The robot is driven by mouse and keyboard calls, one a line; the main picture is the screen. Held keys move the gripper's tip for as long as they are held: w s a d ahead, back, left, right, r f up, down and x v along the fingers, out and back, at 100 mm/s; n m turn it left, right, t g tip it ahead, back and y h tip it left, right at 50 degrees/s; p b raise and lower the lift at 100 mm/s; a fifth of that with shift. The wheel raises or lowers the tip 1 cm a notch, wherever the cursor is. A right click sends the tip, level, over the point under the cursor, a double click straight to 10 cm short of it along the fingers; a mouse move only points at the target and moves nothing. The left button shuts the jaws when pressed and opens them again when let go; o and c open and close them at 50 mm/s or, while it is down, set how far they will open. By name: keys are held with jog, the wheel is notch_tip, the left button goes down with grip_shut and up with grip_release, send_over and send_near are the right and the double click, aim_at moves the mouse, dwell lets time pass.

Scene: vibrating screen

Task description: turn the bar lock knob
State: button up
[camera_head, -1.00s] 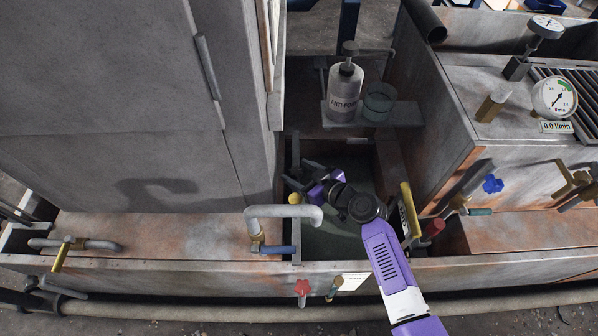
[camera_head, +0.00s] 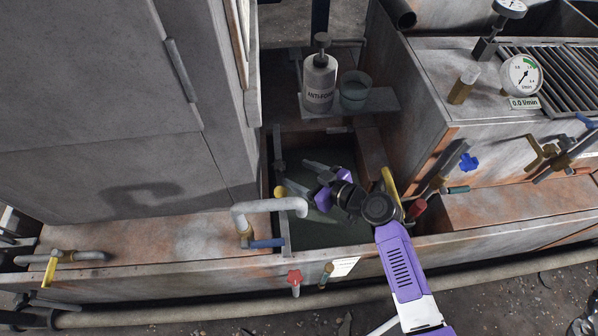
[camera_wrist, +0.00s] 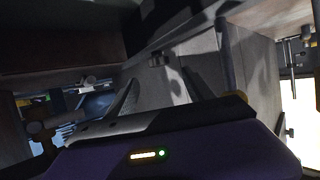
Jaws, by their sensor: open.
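My gripper (camera_head: 300,177) shows in the camera_head view over the dark open basin (camera_head: 330,233), its fingers spread apart and pointing left. No object is visible between them. A small round yellow knob (camera_head: 280,192) sits at the basin's left side, just left of and below the fingertips. It may be the bar lock knob, but the picture is too small to be sure. A dark upright bar (camera_head: 278,150) stands just above it. In the camera_wrist view a small dark knob-like part (camera_wrist: 160,59) shows on a grey wall ahead, apart from my gripper.
A tall grey cabinet (camera_head: 90,90) stands left. A bent grey pipe (camera_head: 268,205) with a blue-handled valve crosses near the basin's front left. The anti-foam bottle (camera_head: 319,84) and a cup (camera_head: 354,92) stand on a shelf behind. Yellow (camera_head: 390,184) and red handles are close to my arm.

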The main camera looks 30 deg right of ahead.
aim_at(281, 165)
notch_tip(281, 165, up, 3)
jog(key=w+d+n+g+y+p, duration=0.1)
jog(key=w+d+n+g+p, duration=0.1)
jog(key=w+n+g+p, duration=0.3)
jog(key=shift+m+g, duration=0.3)
jog(key=shift+g, duration=0.1)
jog(key=a+f+b, duration=0.1)
jog(key=w+a+f+b, duration=0.1)
jog(key=f, duration=0.1)
jog(key=a+f+b, duration=0.1)
jog(key=f, duration=0.1)
jog(key=shift+w+a+f+b, duration=0.15)
jog(key=shift+w+a+b, duration=0.15)
jog(key=shift+w+b, duration=0.1)
jog(key=shift+c, duration=0.2)
